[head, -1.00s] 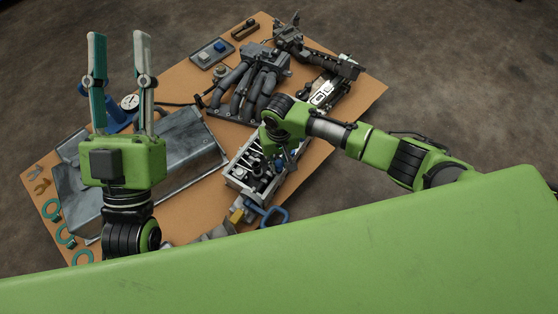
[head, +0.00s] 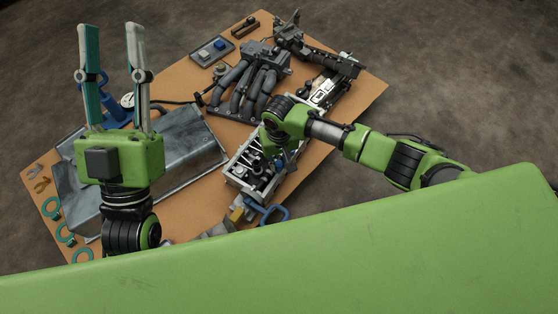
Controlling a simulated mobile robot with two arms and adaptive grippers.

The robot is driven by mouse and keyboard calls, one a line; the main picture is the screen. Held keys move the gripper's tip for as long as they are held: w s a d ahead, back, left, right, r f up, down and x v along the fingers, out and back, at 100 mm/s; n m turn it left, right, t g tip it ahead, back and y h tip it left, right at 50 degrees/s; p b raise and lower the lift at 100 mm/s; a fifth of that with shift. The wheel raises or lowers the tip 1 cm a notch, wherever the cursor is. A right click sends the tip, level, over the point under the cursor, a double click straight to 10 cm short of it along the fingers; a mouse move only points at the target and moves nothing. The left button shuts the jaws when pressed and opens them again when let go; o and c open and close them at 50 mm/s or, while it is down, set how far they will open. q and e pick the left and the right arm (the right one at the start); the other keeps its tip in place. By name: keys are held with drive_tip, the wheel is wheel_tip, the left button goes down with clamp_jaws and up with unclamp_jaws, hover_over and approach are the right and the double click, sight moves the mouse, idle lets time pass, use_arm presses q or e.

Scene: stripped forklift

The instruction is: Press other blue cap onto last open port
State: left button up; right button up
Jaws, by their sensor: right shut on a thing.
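My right gripper (head: 277,158) points down over the open grey crate (head: 238,178). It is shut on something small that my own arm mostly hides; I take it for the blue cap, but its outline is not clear. A small blue piece (head: 219,45) sits on the dark tray at the back. The grey manifold (head: 246,85) with several curved pipes lies in the middle of the board. I cannot make out an open port at this size. My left gripper (head: 112,75) is raised at the left, its fingers upright, apart and empty.
Dark fittings fill the crate. A grey metal panel (head: 190,138) lies at the left, with teal rings (head: 66,233) by the board edge. A blue clamp (head: 274,214) lies in front of the crate. A long dark assembly (head: 330,62) stands at the back right.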

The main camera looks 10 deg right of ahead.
use_arm(q)
drive_tip(key=shift+w+f, duration=0.1)
drive_tip(key=shift+f, duration=0.1)
drive_tip(key=shift+w+f+g+y, duration=0.3)
drive_tip(key=shift+w+f+y, duration=0.1)
drive_tip(key=shift+f, duration=0.15)
drive_tip(key=shift+w+d+f+g+p, duration=0.1)
drive_tip(key=shift+w+f+g+p, duration=0.3)
drive_tip(key=shift+w+f+g, duration=0.4)
idle(0.5)
drive_tip(key=shift+f, duration=0.15)
drive_tip(key=shift+w+f, duration=0.15)
drive_tip(key=shift+f, duration=0.1)
drive_tip(key=shift+w+f+g+y+p, duration=0.15)
drive_tip(key=shift+w+f+g, duration=0.2)
drive_tip(key=shift+f, duration=0.25)
drive_tip(key=shift+w+f+g+y+p, duration=0.2)
drive_tip(key=shift+f+g, duration=0.15)
drive_tip(key=shift+f, duration=0.2)
idle(1.1)
drive_tip(key=shift+w+f+g+y+p, duration=0.15)
drive_tip(key=shift+f+g, duration=0.1)
drive_tip(key=shift+f, duration=0.25)
drive_tip(key=shift+w+f+g+y+p, duration=0.1)
drive_tip(key=shift+w+f+g+y, duration=0.15)
drive_tip(key=shift+f, duration=0.3)
drive_tip(key=shift+w+f+g+y+p, duration=0.1)
drive_tip(key=shift+f+g, duration=0.2)
drive_tip(key=shift+f, duration=0.2)
idle(1.7)
